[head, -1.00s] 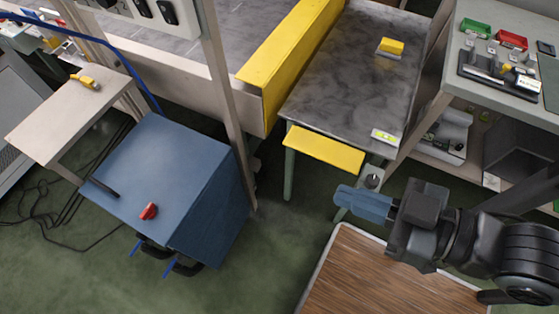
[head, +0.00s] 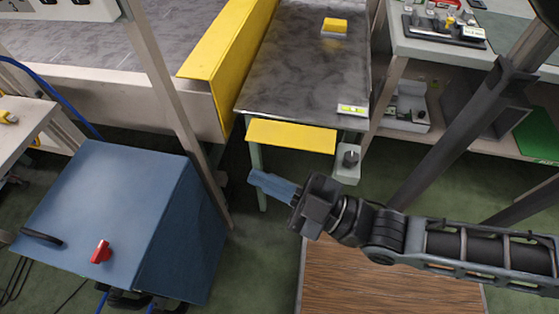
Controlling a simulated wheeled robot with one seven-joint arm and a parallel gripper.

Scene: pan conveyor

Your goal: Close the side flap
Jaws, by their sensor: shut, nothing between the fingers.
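A yellow flap (head: 291,136) juts out at the front end of a grey table (head: 305,62) in the head view. It sticks out from the table's front edge, roughly level. A long yellow panel (head: 226,65) stands along the table's left side, beside the conveyor. My gripper (head: 257,182) has blue fingers, which are shut with nothing between them. It is in front of the yellow flap and appears lower in the picture, apart from it. The fingers point left.
A blue cabinet (head: 95,220) with a red knob (head: 101,252) stands at left. A metal post (head: 170,95) rises between it and the table. A wooden-topped surface (head: 375,282) lies under my arm. A shelf bench (head: 440,45) stands at right. Green floor is open before the flap.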

